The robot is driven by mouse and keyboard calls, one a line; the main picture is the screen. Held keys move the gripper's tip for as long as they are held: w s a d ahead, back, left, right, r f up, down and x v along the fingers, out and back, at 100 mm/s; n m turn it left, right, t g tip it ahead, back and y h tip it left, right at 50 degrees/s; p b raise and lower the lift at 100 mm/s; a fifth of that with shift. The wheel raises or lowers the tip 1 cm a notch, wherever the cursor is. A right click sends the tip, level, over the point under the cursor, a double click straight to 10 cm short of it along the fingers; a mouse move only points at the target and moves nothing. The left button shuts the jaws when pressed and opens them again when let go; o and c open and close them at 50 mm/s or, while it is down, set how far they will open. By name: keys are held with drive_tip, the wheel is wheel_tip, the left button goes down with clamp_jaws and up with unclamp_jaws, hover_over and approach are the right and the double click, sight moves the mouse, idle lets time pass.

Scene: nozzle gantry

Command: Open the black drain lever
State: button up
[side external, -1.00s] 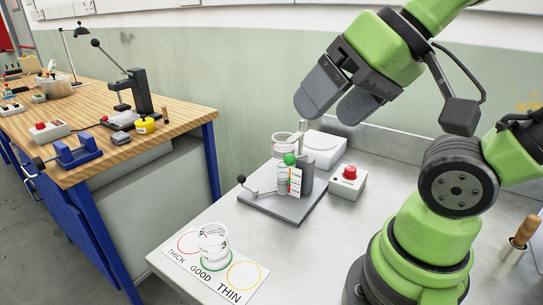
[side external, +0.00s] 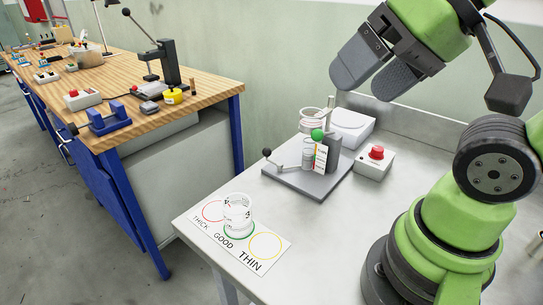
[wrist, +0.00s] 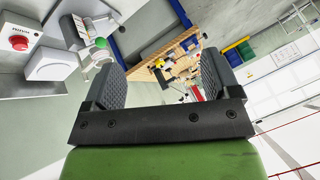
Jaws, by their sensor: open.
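The black drain lever (side external: 267,153) is a thin metal rod with a black ball, at the left of a grey stand (side external: 318,181) on the bench. A clear cup (side external: 316,120) sits high on the stand, with a green knob (side external: 317,134) and a small marked card below it. The green knob also shows in the wrist view (wrist: 101,42); I cannot make out the black lever there. My gripper (side external: 362,82) is open and empty, above and to the right of the stand, clear of it. Its two dark fingers (wrist: 159,80) are spread in the wrist view.
A clear beaker (side external: 237,214) stands on the middle GOOD circle of a white card (side external: 268,269). A box with a red button (side external: 375,160) and a white scale-like unit (side external: 352,128) stand right of and behind the stand. A wooden workbench (side external: 215,101) is at left.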

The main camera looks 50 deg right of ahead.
drive_tip(key=shift+w+r, duration=0.1)
drive_tip(key=shift+w, duration=0.15)
drive_tip(key=c, duration=0.6)
drive_tip(key=w+m, duration=0.1)
drive_tip(key=w, duration=0.1)
drive_tip(key=w+d+m, duration=0.1)
drive_tip(key=w, duration=0.1)
drive_tip(key=w+d+m+g, duration=0.1)
drive_tip(key=w, duration=0.1)
drive_tip(key=shift+w+r+m+h, duration=0.1)
drive_tip(key=shift+r+m+h, duration=0.05)
drive_tip(key=shift+m+h, duration=0.25)
drive_tip(key=shift+c, duration=1.3)
drive_tip(key=m+g+h, duration=0.2)
drive_tip(key=m+g, duration=0.2)
drive_tip(key=m, duration=0.8)
hover_over(268, 149)
drive_tip(key=s, duration=0.2)
drive_tip(key=s+a+f+x, duration=0.1)
drive_tip(key=s+x, duration=0.2)
drive_tip(key=x, duration=2)
drive_tip(key=a+x, duration=0.1)
drive_tip(key=x, duration=0.3)
drive_tip(key=c, duration=0.6)
